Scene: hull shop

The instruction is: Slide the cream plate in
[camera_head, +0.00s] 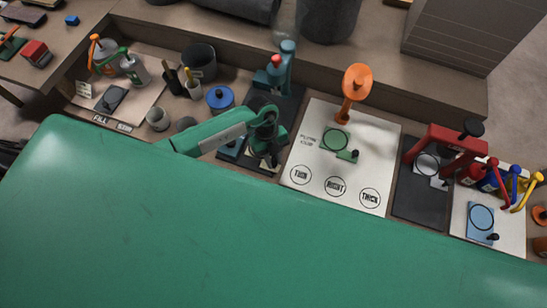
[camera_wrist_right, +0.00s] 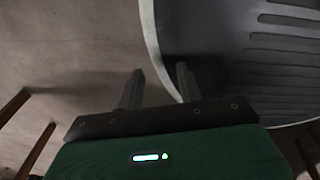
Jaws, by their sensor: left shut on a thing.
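My left gripper (camera_head: 271,160) reaches down over the dark mat (camera_head: 289,108) of the teal press, left of the white board. A pale plate (camera_head: 426,164) with a dark knob lies under the red press (camera_head: 452,142). I cannot tell whether it is the cream plate. A green plate (camera_head: 335,139) lies on the white board and a blue plate (camera_head: 480,217) on the right board. My right gripper (camera_wrist_right: 160,86) is open and empty in the right wrist view.
The white board (camera_head: 313,115) has printed circles marked thin, right and thick. An orange lamp-like stand (camera_head: 356,84) rises at its back. The teal press (camera_head: 287,57), a blue-lidded pot (camera_head: 220,98) and a dark cup (camera_head: 199,62) stand behind or left of my left gripper.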

